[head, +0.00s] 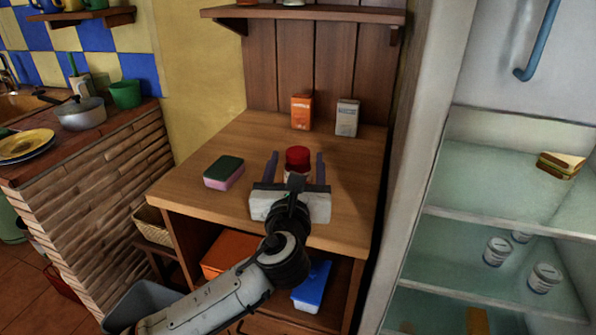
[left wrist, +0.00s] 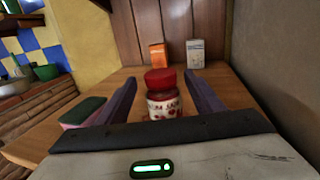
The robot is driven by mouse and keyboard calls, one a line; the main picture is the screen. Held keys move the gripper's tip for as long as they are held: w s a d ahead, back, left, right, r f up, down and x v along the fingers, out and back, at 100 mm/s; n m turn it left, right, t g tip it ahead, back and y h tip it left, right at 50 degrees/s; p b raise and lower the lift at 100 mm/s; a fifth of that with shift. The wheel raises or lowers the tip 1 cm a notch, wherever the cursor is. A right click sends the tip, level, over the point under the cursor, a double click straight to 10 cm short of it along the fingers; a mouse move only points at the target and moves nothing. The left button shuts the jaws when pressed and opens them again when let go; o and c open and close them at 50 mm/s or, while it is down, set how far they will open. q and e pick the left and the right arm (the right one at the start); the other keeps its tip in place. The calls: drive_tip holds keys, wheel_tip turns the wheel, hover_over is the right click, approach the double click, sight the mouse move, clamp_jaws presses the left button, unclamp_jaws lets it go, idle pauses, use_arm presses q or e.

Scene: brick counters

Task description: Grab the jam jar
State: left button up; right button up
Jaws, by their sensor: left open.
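The jam jar (head: 297,158) has a red lid and stands upright on the wooden counter (head: 245,142). In the left wrist view the jam jar (left wrist: 163,97) shows a pale label with red print. My left gripper (head: 296,157) is open, its two fingers pointing forward along either side of the jar. In the left wrist view the left gripper (left wrist: 162,84) has the jar between its fingers, with a gap on each side. The gripper's body hides the jar's lower part in the head view. My right gripper is not in view.
A green and pink sponge (head: 223,172) lies left of the jar. An orange box (head: 301,112) and a white box (head: 347,118) stand behind it. A wooden shelf (head: 305,13) hangs above. An open fridge (head: 510,190) is at the right.

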use_arm(q)
drive_tip(key=shift+w+d, duration=0.2)
drive_tip(key=shift+w, duration=1.15)
drive_tip(key=c, duration=1.3)
drive_tip(key=shift+r, duration=0.1)
drive_tip(key=shift+c, duration=0.7)
